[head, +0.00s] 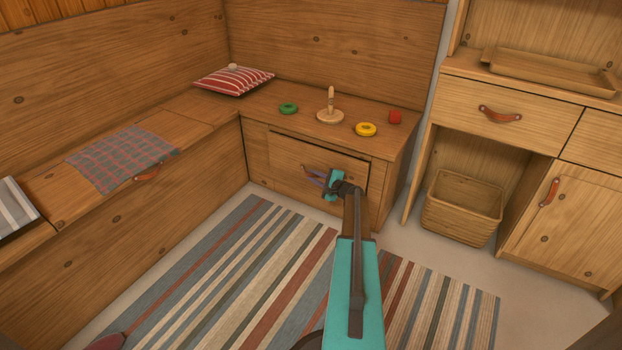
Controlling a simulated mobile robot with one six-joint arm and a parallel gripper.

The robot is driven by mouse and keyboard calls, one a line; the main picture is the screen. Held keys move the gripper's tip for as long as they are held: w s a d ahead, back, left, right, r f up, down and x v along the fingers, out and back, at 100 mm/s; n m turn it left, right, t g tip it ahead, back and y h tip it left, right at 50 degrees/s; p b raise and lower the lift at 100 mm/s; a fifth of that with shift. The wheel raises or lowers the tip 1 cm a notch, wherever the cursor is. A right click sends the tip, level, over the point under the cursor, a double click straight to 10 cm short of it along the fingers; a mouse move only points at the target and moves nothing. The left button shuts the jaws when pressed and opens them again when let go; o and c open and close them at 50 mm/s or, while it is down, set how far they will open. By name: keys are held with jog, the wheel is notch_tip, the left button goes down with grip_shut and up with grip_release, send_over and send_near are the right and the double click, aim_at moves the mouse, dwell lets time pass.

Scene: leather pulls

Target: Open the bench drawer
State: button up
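The bench drawer (290,152) is a wooden front set in the short end section of the corner bench. Dark lines run along its top and right edges; I cannot tell whether it stands slightly out or is flush. Its reddish leather pull (304,169) shows in part, just left of my gripper's fingers. My gripper (314,177) is in front of the drawer, with its fingers at the pull. My teal wrist hides part of the drawer's right half. The fingers are too small to tell whether they are open or closed on the pull.
A green ring (288,109), a wooden peg stand (330,115), a yellow ring (366,129) and a red block (395,117) sit on the bench top above the drawer. A basket (462,210) stands under the cabinet at right. The striped rug (230,265) in front is mostly clear.

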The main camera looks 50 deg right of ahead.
jog(key=shift+x, duration=0.85)
